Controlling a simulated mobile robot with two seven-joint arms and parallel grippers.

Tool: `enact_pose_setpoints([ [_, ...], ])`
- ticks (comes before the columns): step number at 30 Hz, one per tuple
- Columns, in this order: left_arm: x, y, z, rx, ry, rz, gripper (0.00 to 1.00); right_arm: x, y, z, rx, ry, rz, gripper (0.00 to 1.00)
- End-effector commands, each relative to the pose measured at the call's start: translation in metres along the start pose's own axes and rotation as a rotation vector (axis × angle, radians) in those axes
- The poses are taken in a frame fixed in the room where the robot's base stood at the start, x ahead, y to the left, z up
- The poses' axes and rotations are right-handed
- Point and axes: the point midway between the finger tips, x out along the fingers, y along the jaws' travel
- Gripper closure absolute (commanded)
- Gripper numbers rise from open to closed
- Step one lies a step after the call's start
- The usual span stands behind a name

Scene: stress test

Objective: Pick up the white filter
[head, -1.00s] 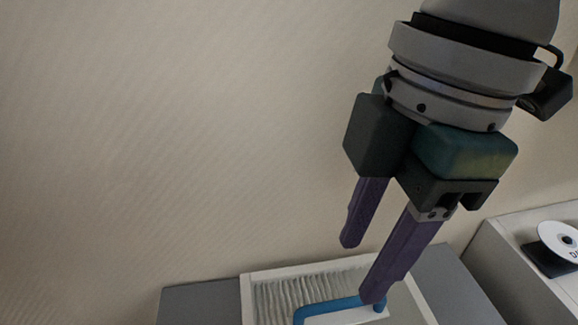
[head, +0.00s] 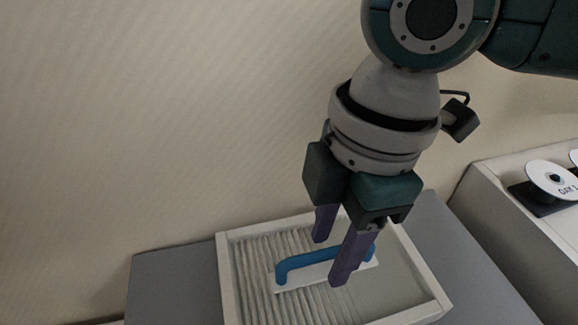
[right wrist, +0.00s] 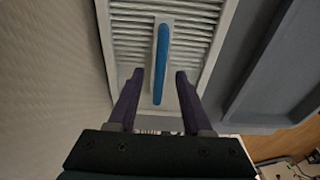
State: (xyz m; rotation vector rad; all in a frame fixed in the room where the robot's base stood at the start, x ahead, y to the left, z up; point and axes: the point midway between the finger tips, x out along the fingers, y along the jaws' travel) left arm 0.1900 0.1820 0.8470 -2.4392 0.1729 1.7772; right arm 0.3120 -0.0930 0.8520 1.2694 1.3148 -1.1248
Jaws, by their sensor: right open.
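The white filter (head: 224,265) is a pleated panel in a pale frame with a blue handle (head: 300,262) on a white bar. It lies on a grey surface at the bottom of the head view. It also shows in the right wrist view (right wrist: 210,60), with the blue handle (right wrist: 161,60) running up its middle. My right gripper (head: 329,262) is open above the filter, one purple finger on each side of the handle in the picture. Whether the fingers touch anything is unclear. In the right wrist view the fingers (right wrist: 159,77) are apart and the handle lies between them.
A plain beige wall stands close behind the filter. The grey surface (head: 170,285) extends left and right of it. At the right, a pale raised unit (head: 490,185) holds white discs (head: 550,178) on dark stands.

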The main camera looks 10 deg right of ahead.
Motion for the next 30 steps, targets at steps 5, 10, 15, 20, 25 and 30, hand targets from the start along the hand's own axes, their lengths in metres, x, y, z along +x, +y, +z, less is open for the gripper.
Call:
enact_pose_setpoints([
  [5, -0.0004, -0.0003, -0.0007, 0.001, 0.002, -0.001, 0.50, -0.0006, 0.0000, 0.0000, 0.000, 0.000, 0.000, 0.55],
  [10, -0.0004, -0.0014, -0.0006, 0.005, 0.001, -0.004, 0.50, -0.0008, 0.0001, 0.0000, 0.000, 0.000, 0.000, 0.74],
  [15, -0.0003, -0.0024, -0.0005, 0.009, 0.001, -0.007, 0.50, -0.0009, 0.0001, 0.0001, 0.001, 0.000, 0.000, 0.93],
  [20, -0.0003, -0.0027, -0.0004, 0.010, 0.001, -0.008, 0.50, -0.0009, 0.0001, 0.0001, 0.001, 0.000, 0.000, 1.00],
  [25, -0.0003, -0.0027, -0.0005, 0.010, 0.001, -0.008, 0.50, -0.0009, 0.0001, 0.0001, 0.001, 0.000, 0.000, 1.00],
  [30, -0.0003, -0.0026, -0.0006, 0.009, 0.001, -0.008, 0.50, -0.0009, 0.0001, 0.0001, 0.001, 0.000, 0.000, 1.00],
])
